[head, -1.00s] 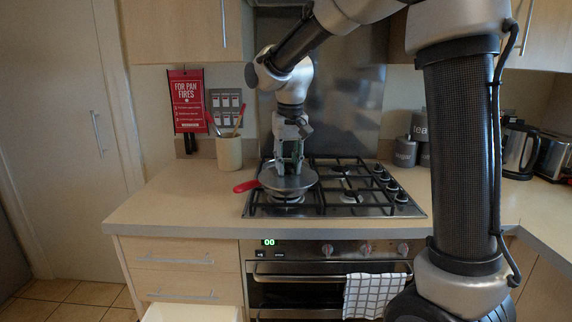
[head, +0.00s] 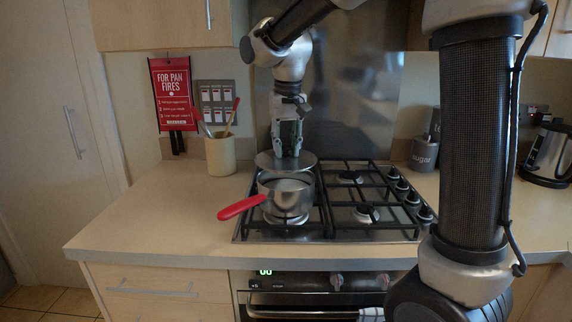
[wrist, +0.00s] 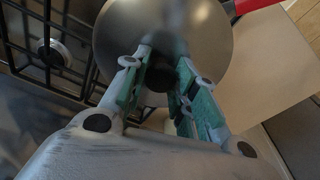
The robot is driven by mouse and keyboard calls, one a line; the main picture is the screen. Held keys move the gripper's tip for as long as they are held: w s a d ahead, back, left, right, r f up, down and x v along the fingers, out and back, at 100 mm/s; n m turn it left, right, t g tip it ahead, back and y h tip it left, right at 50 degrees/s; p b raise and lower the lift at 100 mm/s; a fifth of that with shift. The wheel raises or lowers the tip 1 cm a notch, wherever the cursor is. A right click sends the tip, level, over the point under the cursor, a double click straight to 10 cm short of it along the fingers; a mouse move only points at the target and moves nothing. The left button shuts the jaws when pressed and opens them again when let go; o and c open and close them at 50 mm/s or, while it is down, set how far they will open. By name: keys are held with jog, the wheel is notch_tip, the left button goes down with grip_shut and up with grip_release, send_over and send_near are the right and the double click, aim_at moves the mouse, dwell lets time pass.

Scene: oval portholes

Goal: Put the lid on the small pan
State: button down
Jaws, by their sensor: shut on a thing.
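The small pan (head: 286,197) is a silver saucepan on the front left burner. Its red handle (head: 242,207) points to the left and front. The round grey metal lid (head: 268,161) is level, above and somewhat behind the pan, with part of the pan's opening visible below its front edge. My gripper (head: 287,154) points down and is shut on the lid's dark knob. In the wrist view the lid (wrist: 205,32) fills the upper middle, with the knob (wrist: 157,84) between the green finger pads. The pan's body is hidden there; the red handle (wrist: 246,5) shows beyond the lid.
The gas hob (head: 350,205) has black grates and several knobs at its right. The counter left of the hob (head: 150,205) is clear. A steel splashback (head: 350,90) rises behind.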

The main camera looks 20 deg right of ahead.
aim_at(286, 155)
jog(key=shift+f, duration=2.35)
jog(key=shift+f, duration=0.15)
jog(key=c, duration=1.1)
grip_release()
